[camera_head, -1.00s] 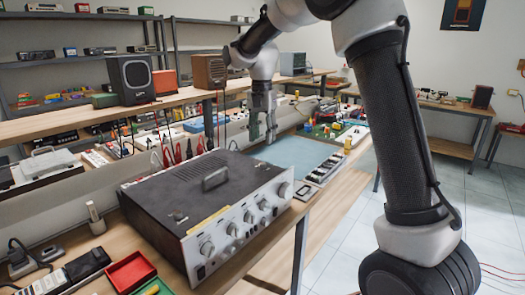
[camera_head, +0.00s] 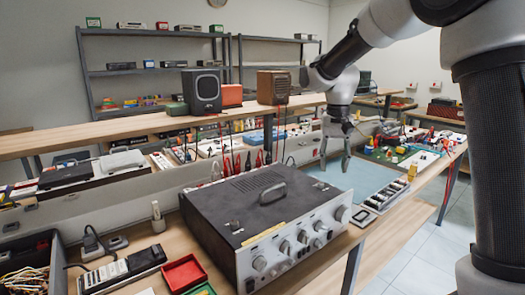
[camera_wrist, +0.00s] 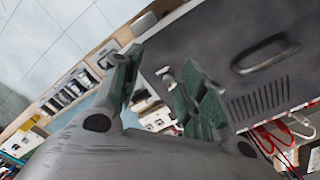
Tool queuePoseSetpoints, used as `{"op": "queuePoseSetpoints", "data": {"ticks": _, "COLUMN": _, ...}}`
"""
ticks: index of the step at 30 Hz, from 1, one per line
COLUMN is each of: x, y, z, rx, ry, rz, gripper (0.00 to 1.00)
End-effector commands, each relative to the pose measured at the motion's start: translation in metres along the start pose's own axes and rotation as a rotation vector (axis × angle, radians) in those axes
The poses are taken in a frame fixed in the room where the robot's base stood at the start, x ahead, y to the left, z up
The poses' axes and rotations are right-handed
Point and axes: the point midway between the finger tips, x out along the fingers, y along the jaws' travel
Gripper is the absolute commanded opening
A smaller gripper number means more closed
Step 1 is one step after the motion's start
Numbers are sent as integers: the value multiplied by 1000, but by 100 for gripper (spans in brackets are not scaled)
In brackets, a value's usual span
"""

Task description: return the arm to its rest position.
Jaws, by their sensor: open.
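My gripper (camera_head: 335,160) hangs from my arm over the light blue mat (camera_head: 330,176) on the workbench, right of and behind the silver-and-black hifi amplifier (camera_head: 270,225). In the wrist view my gripper (camera_wrist: 165,90) shows its two fingers spread apart with nothing between them. The amplifier's dark top with its handle (camera_wrist: 265,55) fills the upper right of the wrist view. The gripper is apart from the amplifier. My arm reaches in from the right side of the head view.
A black speaker (camera_head: 202,90) and a brown wooden speaker (camera_head: 272,87) stand on the raised shelf behind the bench. A red tray (camera_head: 184,273) and a power strip (camera_head: 122,270) lie left of the amplifier. Free tiled floor (camera_head: 425,255) lies to the right.

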Motion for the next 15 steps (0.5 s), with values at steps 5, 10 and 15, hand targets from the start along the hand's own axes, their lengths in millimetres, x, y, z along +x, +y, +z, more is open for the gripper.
{"op": "queuePoseSetpoints", "data": {"ticks": 5, "x": -11, "y": 49, "z": 57, "rx": -174, "ry": 38, "rz": -18, "gripper": 42}}
{"op": "queuePoseSetpoints", "data": {"ticks": 10, "x": -18, "y": 102, "z": 123, "rx": -297, "ry": 109, "rz": -34, "gripper": 42}}
{"op": "queuePoseSetpoints", "data": {"ticks": 15, "x": -15, "y": 152, "z": 194, "rx": -337, "ry": 207, "rz": -45, "gripper": 42}}
